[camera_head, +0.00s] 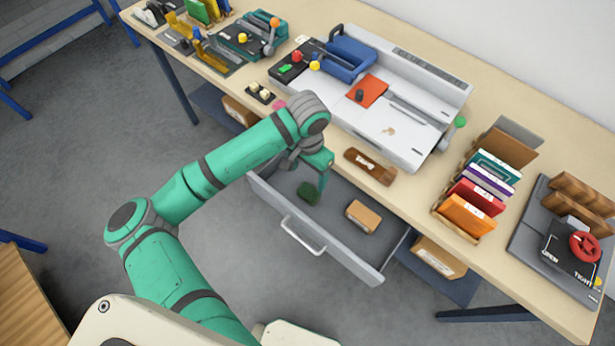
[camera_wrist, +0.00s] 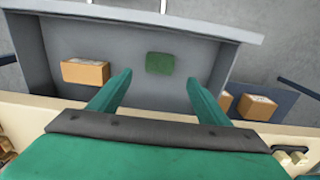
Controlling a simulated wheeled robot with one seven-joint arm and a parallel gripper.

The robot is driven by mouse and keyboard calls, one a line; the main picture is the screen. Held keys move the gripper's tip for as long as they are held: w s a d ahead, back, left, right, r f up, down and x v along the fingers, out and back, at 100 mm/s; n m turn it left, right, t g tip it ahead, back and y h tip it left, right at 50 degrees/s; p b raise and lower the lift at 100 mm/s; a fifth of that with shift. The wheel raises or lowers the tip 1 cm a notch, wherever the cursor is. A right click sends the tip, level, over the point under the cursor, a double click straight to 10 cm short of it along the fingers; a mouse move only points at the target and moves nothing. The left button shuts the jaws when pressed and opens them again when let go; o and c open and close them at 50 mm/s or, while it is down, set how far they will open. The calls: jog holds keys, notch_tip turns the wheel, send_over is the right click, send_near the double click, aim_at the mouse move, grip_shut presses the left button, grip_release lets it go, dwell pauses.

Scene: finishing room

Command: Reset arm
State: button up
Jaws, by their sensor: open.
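My green arm reaches from the lower left toward the bench in the head view. My gripper (camera_wrist: 156,92) is open and empty in the wrist view, its two green fingers spread apart above the open drawer. In the head view my gripper (camera_head: 318,170) hangs over the drawer's back left part, partly hidden by my own wrist. The grey drawer (camera_head: 350,245) is pulled out under the bench. A dark green block (camera_head: 308,193) lies in it, apart from the fingers, and also shows in the wrist view (camera_wrist: 160,63). A tan box (camera_head: 363,216) lies to its right.
The wooden bench (camera_head: 545,110) carries a white machine (camera_head: 400,135), a brown labelled piece (camera_head: 370,166), a rack of coloured books (camera_head: 468,212) and a dark panel with a red wheel (camera_head: 584,247). Boxes (camera_head: 440,257) sit on a low blue shelf.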

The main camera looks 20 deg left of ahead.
dwell(0.6)
